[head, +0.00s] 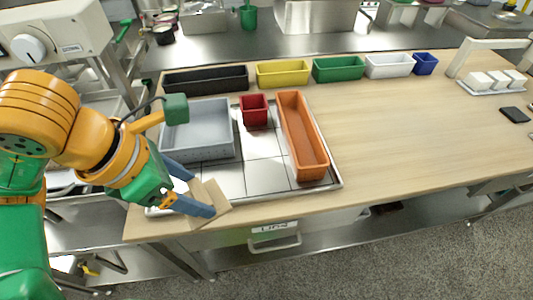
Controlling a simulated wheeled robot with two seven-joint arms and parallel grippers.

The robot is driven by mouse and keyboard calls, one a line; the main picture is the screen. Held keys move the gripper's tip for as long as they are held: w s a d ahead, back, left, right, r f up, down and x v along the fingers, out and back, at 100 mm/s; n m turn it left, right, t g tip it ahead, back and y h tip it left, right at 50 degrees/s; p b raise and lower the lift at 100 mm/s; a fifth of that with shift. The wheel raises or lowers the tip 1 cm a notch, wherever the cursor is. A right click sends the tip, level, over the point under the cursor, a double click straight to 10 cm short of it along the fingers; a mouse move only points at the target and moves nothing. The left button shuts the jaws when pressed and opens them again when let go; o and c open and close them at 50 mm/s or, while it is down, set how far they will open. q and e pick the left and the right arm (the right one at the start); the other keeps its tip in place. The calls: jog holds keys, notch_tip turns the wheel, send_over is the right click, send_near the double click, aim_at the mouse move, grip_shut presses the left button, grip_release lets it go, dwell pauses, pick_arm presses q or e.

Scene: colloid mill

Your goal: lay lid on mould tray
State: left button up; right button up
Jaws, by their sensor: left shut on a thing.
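My left gripper (202,194) reaches in from the left over the front left corner of the table. Its blue fingers are shut on a flat beige piece (217,193), which looks like the lid. The piece is tilted and sits by the table's front edge; the fingers cover part of it. A white item shows partly behind the fingers; I cannot tell whether it is the mould tray. At the far right, a white tray (492,91) holds several white blocks. My right gripper is not in view.
A metal tray (262,178) holds a grey bin (198,143), a red bin (254,111) and a long orange bin (302,135). Black, yellow, green, white and blue bins line the table's back. The table's right middle (400,130) is clear. A black flat object (515,115) lies far right.

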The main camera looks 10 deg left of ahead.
pick_arm(q)
jog(key=shift+s+d+f, duration=0.1)
jog(key=shift+d+f, duration=0.2)
jog(key=shift+d, duration=0.05)
jog(key=w+f, duration=0.1)
jog(key=w, duration=0.2)
jog(key=w+f+p, duration=0.1)
jog(key=w+f, duration=0.1)
jog(key=w, duration=0.1)
jog(key=w+a+f, duration=0.1)
jog(key=w+f, duration=0.1)
jog(key=w, duration=0.2)
jog(key=shift+f, duration=0.1)
jog(key=w+f, duration=0.1)
jog(key=f, duration=0.1)
jog(key=w+f, duration=0.2)
jog(key=shift+w+p, duration=0.15)
jog(key=shift+p, duration=0.25)
jog(key=f, duration=0.1)
jog(key=f+p, duration=0.1)
jog(key=f, duration=0.1)
jog(key=shift+w+a, duration=0.1)
jog(key=shift+w, duration=0.1)
jog(key=shift+f, duration=0.35)
jog(key=shift+f, duration=0.15)
